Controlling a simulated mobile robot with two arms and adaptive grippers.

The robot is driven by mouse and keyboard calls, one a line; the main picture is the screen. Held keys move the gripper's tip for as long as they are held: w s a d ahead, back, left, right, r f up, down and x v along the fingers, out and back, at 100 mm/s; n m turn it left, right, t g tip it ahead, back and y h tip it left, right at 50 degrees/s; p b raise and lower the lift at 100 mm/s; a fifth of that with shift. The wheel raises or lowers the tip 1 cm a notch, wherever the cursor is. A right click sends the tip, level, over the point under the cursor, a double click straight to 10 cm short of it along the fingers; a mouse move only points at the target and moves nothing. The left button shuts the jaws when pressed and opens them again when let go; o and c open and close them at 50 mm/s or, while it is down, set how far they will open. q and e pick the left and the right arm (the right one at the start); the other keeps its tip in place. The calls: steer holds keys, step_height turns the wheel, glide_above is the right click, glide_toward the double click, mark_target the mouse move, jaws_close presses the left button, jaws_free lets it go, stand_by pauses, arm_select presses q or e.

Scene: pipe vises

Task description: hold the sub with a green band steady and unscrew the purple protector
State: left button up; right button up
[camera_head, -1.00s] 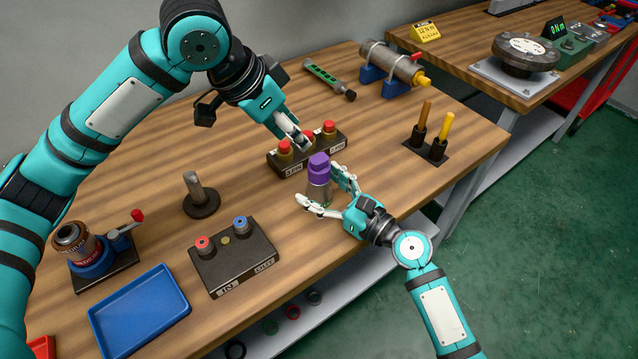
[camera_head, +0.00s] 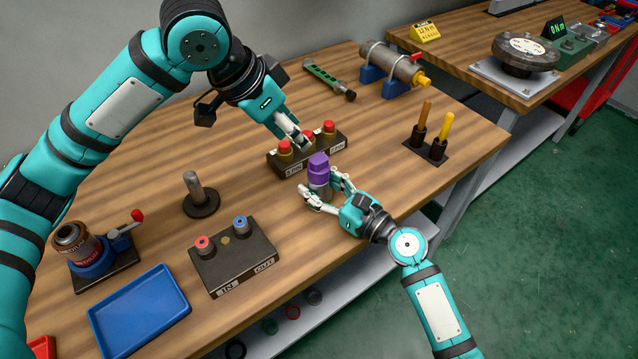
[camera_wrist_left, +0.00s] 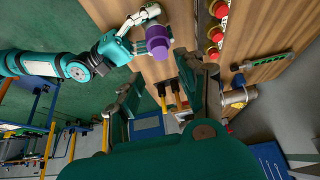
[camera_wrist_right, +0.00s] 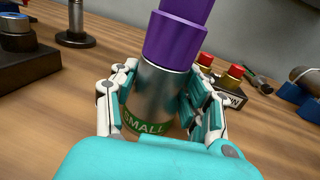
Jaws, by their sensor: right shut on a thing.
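The sub (camera_wrist_right: 158,92) is a grey metal cylinder with a green band (camera_wrist_right: 146,124) marked "SMALL", standing upright on the table. The purple protector (camera_head: 318,168) sits on its top; it also shows in the left wrist view (camera_wrist_left: 158,41). My right gripper (camera_head: 322,190) is shut around the sub's body below the protector, with a finger on each side. My left gripper (camera_head: 304,142) is up and behind the sub, in front of the rack of red-capped pieces in the head view.
The dark rack (camera_head: 279,167) of red-capped pieces is close behind the sub. A stand with two upright handles (camera_head: 437,150) is at right. A dark IN/OUT block (camera_head: 232,268), a post (camera_head: 196,190) and a blue tray (camera_head: 180,305) are at left.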

mark_target(318, 159)
arm_select(q)
steer(key=shift+o, duration=1)
steer(key=d+m+y, duration=0.1)
steer(key=m, duration=0.9)
steer(key=w+d+m+g+y, duration=0.1)
steer(key=m, duration=0.9)
steer(key=d+f+m+y, duration=0.1)
steer(key=m, duration=0.9)
steer(key=shift+w+d+y, duration=0.25)
steer(key=shift+d+y, duration=0.1)
steer(key=shift+y, duration=0.05)
steer(key=shift+x, duration=3.75)
steer(key=shift+s, duration=0.15)
steer(key=shift+c, duration=0.3)
